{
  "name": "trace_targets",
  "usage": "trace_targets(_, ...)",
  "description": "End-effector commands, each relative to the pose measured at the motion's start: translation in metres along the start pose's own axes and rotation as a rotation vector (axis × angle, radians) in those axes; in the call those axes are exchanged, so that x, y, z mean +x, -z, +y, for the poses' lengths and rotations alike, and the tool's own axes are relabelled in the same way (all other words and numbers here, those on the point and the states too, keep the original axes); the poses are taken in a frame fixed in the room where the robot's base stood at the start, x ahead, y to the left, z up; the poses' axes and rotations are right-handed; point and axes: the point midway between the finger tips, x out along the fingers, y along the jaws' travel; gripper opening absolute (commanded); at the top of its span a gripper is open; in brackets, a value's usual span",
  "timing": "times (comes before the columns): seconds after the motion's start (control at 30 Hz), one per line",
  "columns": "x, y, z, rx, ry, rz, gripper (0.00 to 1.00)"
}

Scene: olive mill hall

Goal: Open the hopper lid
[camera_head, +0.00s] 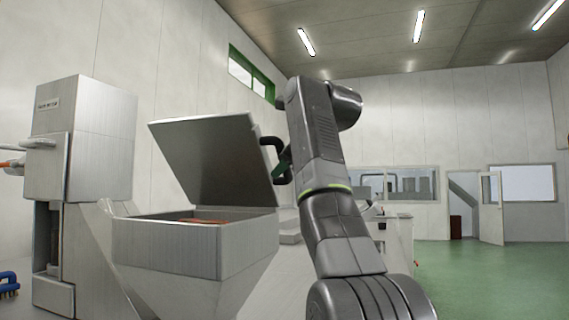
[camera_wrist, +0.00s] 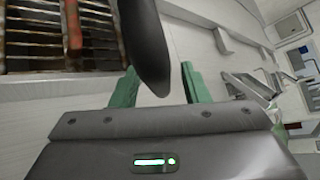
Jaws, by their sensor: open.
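The hopper (camera_head: 190,248) is a grey metal box on a tapered body, left of centre in the head view. Its lid (camera_head: 212,158) stands raised and steeply tilted, so the inside shows. A dark handle (camera_head: 270,141) sticks out at the lid's right side. My gripper (camera_head: 281,168) is beside it, partly hidden by my arm. In the wrist view my gripper (camera_wrist: 158,88) has its green fingers apart. A dark rounded bar, likely the handle (camera_wrist: 148,45), reaches down between them. I cannot tell whether they touch it.
A slatted grate (camera_wrist: 60,38) with a reddish bar lies in the hopper opening. A tall grey machine cabinet (camera_head: 85,140) stands left of the hopper. Green floor (camera_head: 475,270) is open at the right, towards an open door (camera_head: 491,210).

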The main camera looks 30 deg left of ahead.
Motion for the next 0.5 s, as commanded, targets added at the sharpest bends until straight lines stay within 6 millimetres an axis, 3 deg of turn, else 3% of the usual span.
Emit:
trace_targets(0.17,-0.008,0.0,0.0,0.0,0.001,0.0,0.41)
trace_targets(0.4,-0.055,0.0,0.0,-0.001,0.007,-0.001,0.41)
trace_targets(0.5,-0.073,0.009,0.009,0.001,0.004,0.001,0.41)
